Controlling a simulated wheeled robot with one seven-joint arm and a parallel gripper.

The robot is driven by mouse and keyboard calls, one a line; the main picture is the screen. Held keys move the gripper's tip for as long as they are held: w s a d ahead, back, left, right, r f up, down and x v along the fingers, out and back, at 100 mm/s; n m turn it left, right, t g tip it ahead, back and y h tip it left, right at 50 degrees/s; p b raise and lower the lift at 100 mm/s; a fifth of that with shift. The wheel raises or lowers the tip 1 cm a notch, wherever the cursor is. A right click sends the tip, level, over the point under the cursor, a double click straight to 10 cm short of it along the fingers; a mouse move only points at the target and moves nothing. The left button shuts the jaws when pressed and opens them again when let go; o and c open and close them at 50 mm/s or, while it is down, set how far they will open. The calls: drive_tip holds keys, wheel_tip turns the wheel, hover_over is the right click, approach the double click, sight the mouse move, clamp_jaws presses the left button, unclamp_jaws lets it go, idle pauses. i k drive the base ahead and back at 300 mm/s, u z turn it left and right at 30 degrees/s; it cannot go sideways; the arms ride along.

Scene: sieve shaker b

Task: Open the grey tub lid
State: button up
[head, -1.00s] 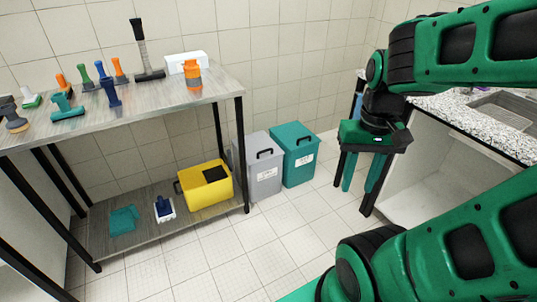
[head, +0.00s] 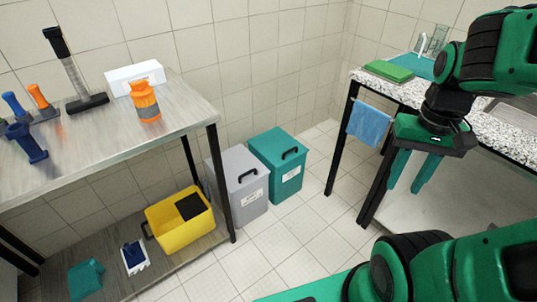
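The grey tub (head: 250,206) stands on the floor beside the right end of the shelf table, partly hidden by the table's front leg. Its grey lid (head: 232,168) is closed and has a black handle (head: 247,175) on top. My gripper (head: 410,187) hangs pointing down on the right of the head view, well to the right of the tub and apart from it. Its two green fingers are spread apart with nothing between them.
A teal tub (head: 289,187) with a closed lid stands right beside the grey one. A yellow bin (head: 184,233) sits on the lower shelf. The table leg (head: 222,185) stands close to the grey tub. Tiled floor (head: 290,245) in front is clear. A blue cloth (head: 369,124) hangs at the right counter.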

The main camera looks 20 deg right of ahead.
sight(242, 169)
drive_tip(key=u, duration=0.1)
drive_tip(key=i, duration=1.4)
drive_tip(key=u, duration=0.5)
